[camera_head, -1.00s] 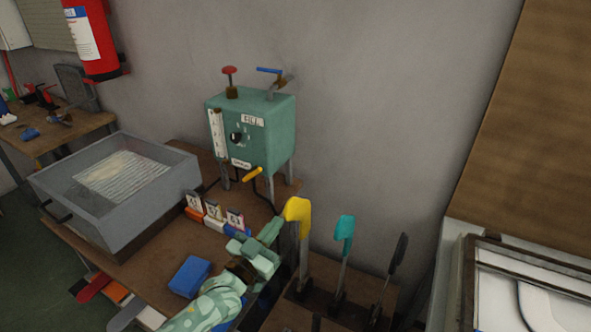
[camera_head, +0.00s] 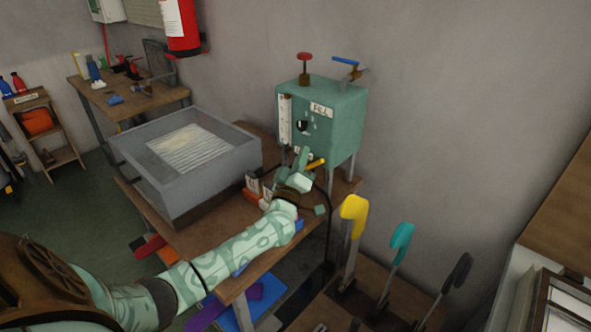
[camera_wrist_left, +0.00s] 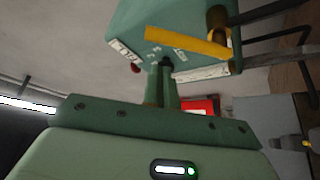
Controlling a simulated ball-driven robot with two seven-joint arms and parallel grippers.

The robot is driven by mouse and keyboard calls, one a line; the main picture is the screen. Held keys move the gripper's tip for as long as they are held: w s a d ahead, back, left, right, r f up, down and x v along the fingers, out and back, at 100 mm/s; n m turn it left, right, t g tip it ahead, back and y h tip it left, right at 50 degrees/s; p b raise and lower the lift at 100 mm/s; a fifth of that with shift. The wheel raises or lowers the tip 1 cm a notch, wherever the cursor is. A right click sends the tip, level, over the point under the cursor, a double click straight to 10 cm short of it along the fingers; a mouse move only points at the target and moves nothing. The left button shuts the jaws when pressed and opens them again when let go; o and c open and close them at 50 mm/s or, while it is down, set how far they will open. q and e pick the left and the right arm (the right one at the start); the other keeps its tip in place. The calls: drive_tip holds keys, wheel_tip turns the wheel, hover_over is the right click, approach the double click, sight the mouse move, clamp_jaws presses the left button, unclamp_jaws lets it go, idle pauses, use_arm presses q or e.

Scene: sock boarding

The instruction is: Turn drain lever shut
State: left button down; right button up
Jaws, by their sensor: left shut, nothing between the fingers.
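The drain lever (camera_head: 316,164) is a short yellow handle under the front of the teal fill box (camera_head: 338,125). In the left wrist view the yellow lever (camera_wrist_left: 188,43) runs across the picture from a brass fitting on the box's underside. My left gripper (camera_head: 301,160) is in front of the box's lower front, just left of the lever, and partly covers the label there. Its fingers (camera_wrist_left: 162,75) are shut and empty, with the tips close to the lever in the left wrist view. I cannot tell whether they touch it. My right gripper is not in view.
A grey open tank (camera_head: 180,190) stands left of the box on the wooden bench. Yellow (camera_head: 353,215), teal (camera_head: 401,240) and black (camera_head: 460,272) upright handles stand to the right. A black hose hangs beside the box.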

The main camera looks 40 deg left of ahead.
use_arm(q)
drive_tip(key=shift+w+d+f+b, duration=0.15)
drive_tip(key=shift+d+f+b, duration=0.15)
drive_tip(key=shift+d+f, duration=0.65)
